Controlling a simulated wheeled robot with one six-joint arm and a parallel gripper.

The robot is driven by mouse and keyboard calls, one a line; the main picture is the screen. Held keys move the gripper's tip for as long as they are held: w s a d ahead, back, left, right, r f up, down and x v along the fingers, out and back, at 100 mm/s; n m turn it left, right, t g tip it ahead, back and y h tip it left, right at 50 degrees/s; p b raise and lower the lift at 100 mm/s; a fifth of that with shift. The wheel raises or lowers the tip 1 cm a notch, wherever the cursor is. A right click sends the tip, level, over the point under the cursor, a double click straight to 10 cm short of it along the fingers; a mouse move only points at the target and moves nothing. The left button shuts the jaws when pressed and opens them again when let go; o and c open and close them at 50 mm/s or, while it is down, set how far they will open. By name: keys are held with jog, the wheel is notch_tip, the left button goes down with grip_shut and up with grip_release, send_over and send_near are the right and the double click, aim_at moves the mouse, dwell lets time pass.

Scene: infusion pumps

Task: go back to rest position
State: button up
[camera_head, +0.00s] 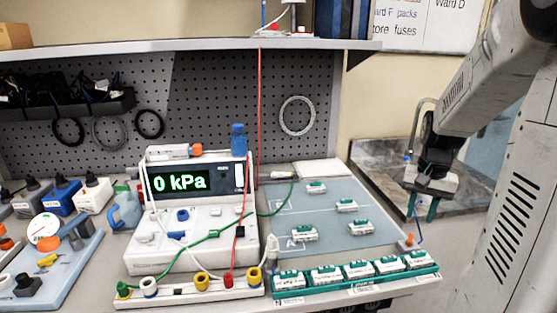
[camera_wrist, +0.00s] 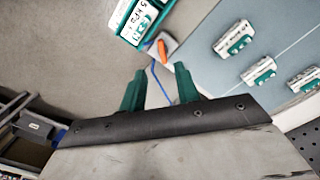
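My gripper (camera_head: 424,208) hangs at the right of the bench, beyond the right end of the green rack, with its green fingers pointing down. In the wrist view my gripper (camera_wrist: 160,88) shows two green fingers spread apart with nothing between them. The infusion pump tester (camera_head: 190,215), white with a green "0 kPa" display, stands on the bench at centre left. Several small white and green modules sit on the blue-grey mat (camera_head: 375,238), and more sit in the green rack (camera_head: 395,284) at the bench's front edge.
An orange-tipped part with a blue cord (camera_head: 410,240) lies by the mat's right edge; it also shows in the wrist view (camera_wrist: 165,45). A shelf (camera_head: 200,48) runs above the pegboard. A blue fixture (camera_head: 60,255) stands at left. A grey counter (camera_head: 385,165) lies behind my gripper.

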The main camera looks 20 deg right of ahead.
jog(key=s+a+r+n, duration=0.2)
jog(key=s+a+n, duration=0.1)
jog(key=a, duration=0.6)
jog(key=s+a+r+n+t, duration=0.1)
jog(key=s+a+r+n, duration=0.2)
jog(key=a, duration=0.7)
jog(key=s+a+r+n, duration=0.3)
jog(key=s+a, duration=0.3)
jog(key=a, duration=0.3)
jog(key=shift+a+n, duration=0.15)
jog(key=shift+n, duration=0.65)
